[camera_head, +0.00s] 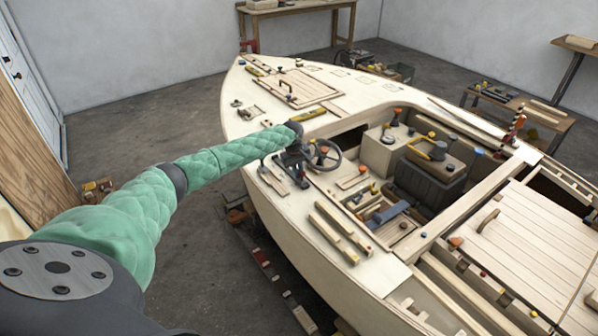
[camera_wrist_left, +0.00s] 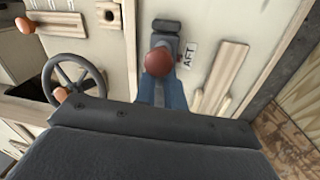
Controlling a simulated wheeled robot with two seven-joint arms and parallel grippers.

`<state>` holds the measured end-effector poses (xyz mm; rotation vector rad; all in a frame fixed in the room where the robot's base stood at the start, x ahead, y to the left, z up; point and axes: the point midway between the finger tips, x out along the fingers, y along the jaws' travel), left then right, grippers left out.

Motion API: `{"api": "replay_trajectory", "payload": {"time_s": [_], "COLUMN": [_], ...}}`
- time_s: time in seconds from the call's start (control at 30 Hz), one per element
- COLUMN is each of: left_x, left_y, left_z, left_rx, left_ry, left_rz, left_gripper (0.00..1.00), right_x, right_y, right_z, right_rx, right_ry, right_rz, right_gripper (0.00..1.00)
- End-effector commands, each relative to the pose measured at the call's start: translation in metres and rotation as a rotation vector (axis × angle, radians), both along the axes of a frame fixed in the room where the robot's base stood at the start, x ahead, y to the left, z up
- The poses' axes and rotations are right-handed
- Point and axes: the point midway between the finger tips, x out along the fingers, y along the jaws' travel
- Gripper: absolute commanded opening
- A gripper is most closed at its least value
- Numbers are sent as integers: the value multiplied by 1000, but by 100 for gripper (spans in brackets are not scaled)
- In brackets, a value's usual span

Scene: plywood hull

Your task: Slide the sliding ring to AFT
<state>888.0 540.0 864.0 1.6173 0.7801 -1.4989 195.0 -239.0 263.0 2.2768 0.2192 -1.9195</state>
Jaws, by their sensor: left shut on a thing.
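My left gripper (camera_head: 297,156) reaches down to the left side deck of the plywood hull, beside a small steering wheel (camera_head: 324,155). It is shut on the sliding ring, whose body is mostly hidden by the gripper. In the left wrist view, a red-brown round knob (camera_wrist_left: 158,62) shows just beyond the dark gripper housing, over a grey track piece (camera_wrist_left: 165,27). A white label reading AFT (camera_wrist_left: 188,55) is beside the track, right of the knob. The exact ring position along the track cannot be told. My right gripper is not in view.
The steering wheel also shows close left in the left wrist view (camera_wrist_left: 75,82). Wooden strips (camera_wrist_left: 226,72) lie right of the label. An orange knob (camera_wrist_left: 25,25) is at upper left. The cockpit with yellow-handled fittings (camera_head: 430,150) is right of my arm.

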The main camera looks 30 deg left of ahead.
Motion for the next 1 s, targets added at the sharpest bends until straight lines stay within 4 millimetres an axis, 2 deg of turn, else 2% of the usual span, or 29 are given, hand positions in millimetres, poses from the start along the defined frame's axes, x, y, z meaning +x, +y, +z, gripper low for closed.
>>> {"api": "replay_trajectory", "payload": {"time_s": [0.07, 0.1, 0.2, 0.5, 0.67, 0.73, 0.8, 1.0], "left_x": [-2, -2, -2, -2, -3, -4, -5, -8], "left_y": [-4, -4, -4, -2, -1, -1, -1, -1], "left_z": [-3, -3, -3, -1, 11, 22, 33, 61], "left_rx": [-3, -3, -2, -2, -1, -1, -1, -1], "left_ry": [6, 6, 6, 4, 3, 2, 2, 3], "left_rz": [-5, -5, -6, -3, -3, -5, -4, -6], "left_gripper": [0, 15, 32, 32, 32, 32, 32, 32], "right_x": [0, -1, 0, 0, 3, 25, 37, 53], "right_y": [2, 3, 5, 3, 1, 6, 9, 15], "right_z": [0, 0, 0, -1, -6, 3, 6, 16], "right_rx": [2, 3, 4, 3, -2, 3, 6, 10], "right_ry": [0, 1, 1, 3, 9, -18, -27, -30], "right_rz": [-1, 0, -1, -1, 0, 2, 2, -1], "right_gripper": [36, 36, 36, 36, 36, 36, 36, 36]}}
